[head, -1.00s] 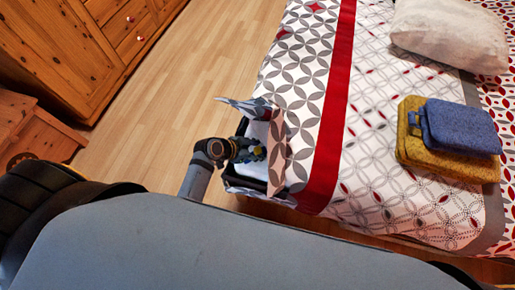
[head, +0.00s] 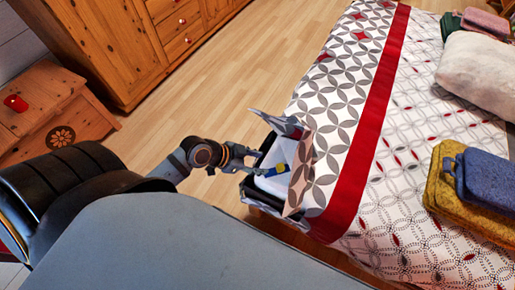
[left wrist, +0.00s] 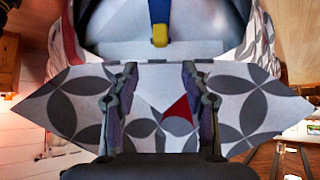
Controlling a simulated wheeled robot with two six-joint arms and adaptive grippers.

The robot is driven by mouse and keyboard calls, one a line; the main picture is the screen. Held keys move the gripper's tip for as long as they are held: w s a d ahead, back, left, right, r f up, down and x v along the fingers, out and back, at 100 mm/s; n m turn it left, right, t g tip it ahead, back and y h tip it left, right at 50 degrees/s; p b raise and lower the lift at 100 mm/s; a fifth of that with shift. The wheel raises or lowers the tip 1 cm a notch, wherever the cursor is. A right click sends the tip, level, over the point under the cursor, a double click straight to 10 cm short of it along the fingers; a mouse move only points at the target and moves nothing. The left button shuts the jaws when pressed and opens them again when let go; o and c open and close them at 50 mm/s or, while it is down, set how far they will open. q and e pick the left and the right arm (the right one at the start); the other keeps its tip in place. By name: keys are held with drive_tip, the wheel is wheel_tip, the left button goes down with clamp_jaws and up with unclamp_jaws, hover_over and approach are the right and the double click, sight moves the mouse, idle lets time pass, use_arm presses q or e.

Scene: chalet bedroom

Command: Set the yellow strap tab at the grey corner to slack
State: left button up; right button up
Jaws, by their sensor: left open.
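The yellow strap tab (left wrist: 160,35) sits at the lower end of a blue strap (left wrist: 159,10) in the left wrist view, against a pale, rounded surface. In the head view the blue strap (head: 274,171) lies over a white-lined, dark-rimmed holder at the bed's corner. My left gripper (left wrist: 160,80) is open and empty, its two fingers apart below the tab with a gap to it. In the head view the left gripper (head: 251,163) is at the holder's left side. I cannot tell which part is the grey corner. My right gripper is out of view.
A patterned grey and white flap (left wrist: 75,105) spreads around the fingers. The bed (head: 350,120) fills the right, with a blue folded item (head: 485,180) on a yellow one (head: 450,200). A wooden cabinet (head: 100,40) stands at the back left. Bare floor (head: 220,90) lies between.

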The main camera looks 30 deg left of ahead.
use_arm(q)
drive_tip(key=shift+s+n, duration=0.1)
drive_tip(key=shift+n, duration=0.4)
drive_tip(key=c, duration=0.4)
drive_tip(key=n, duration=0.3)
drive_tip(key=s+n+p, duration=0.1)
drive_tip(key=n, duration=0.1)
drive_tip(key=shift+a+f, duration=0.1)
drive_tip(key=shift+a, duration=0.3)
drive_tip(key=c, duration=0.5)
drive_tip(key=n, duration=0.5)
drive_tip(key=s+a+n+p, duration=0.1)
drive_tip(key=n, duration=0.2)
drive_tip(key=shift+s+f+n, duration=0.1)
drive_tip(key=shift+f+n, duration=0.05)
drive_tip(key=shift+n, duration=0.15)
clamp_jaws()
drive_tip(key=a+n, duration=0.1)
drive_tip(key=n, duration=0.6)
drive_tip(key=s+a+n+p, duration=0.1)
drive_tip(key=n, duration=0.6)
drive_tip(key=s+a+n, duration=0.1)
drive_tip(key=n, duration=0.6)
drive_tip(key=shift+s+a+f+p, duration=0.25)
drive_tip(key=shift+f+p, duration=0.05)
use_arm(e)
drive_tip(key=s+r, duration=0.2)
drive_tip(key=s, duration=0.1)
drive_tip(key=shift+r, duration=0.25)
